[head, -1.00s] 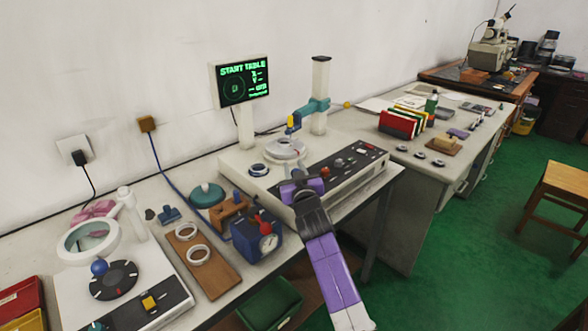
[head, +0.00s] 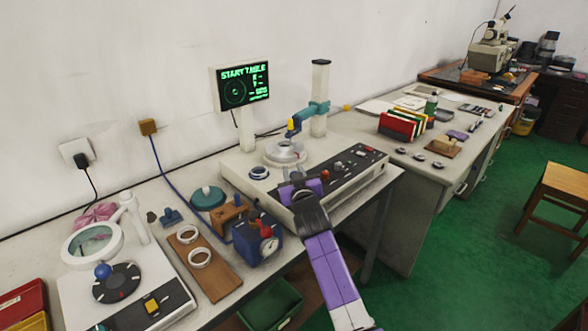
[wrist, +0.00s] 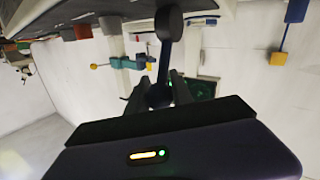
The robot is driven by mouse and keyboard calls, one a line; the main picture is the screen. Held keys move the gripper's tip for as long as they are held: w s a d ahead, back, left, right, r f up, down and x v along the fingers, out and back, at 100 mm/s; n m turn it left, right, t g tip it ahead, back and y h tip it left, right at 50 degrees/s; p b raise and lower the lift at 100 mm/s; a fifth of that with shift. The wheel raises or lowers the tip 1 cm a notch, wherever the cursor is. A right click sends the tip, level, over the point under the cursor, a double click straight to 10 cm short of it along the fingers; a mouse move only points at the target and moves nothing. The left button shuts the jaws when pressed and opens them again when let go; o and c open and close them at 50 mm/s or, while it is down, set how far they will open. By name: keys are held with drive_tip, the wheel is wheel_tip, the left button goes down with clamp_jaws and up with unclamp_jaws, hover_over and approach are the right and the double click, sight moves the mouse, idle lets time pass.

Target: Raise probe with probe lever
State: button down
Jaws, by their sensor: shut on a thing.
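The measuring machine (head: 345,185) stands on the bench, with a round metal table (head: 285,153) on top. A teal probe arm (head: 312,110) comes off a pale column (head: 320,85), its yellow tip part (head: 292,125) above the round table. The arm also shows in the wrist view (wrist: 128,62). My gripper (head: 297,180) is at the machine's front edge; my forearm hides part of the front. In the wrist view, my gripper (wrist: 158,92) is shut around the round end of a dark lever (wrist: 166,45), which looks like the probe lever. The contact is small and dark.
A display (head: 243,85) stands behind the machine. A blue box with a dial (head: 256,238) and a wooden board with rings (head: 212,272) are left of my arm. A second desk (head: 400,180) is to the right. Green floor is open at the right.

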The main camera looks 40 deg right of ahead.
drive_tip(key=w+r+n+g+y+p, duration=0.1)
drive_tip(key=p, duration=0.3)
drive_tip(key=shift+w+g, duration=0.25)
drive_tip(key=shift+g, duration=0.05)
drive_tip(key=shift+w+a+f+n+g+p, duration=0.1)
drive_tip(key=shift+w+f+n+g+p, duration=0.1)
drive_tip(key=shift+w+n+g+p, duration=0.45)
drive_tip(key=shift+w+f+g+y+p, duration=0.45)
drive_tip(key=shift+w+g+p, duration=0.2)
drive_tip(key=shift+g, duration=0.5)
drive_tip(key=shift+w+f+n+g+y, duration=0.15)
drive_tip(key=shift+w+f+n+g, duration=0.25)
drive_tip(key=shift+g, duration=0.25)
drive_tip(key=shift+w+f+n+g+y, duration=0.1)
drive_tip(key=shift+w+f+n+g, duration=0.25)
drive_tip(key=shift+g, duration=0.3)
drive_tip(key=c, duration=1.1)
unclamp_jaws()
drive_tip(key=shift+f, duration=0.1)
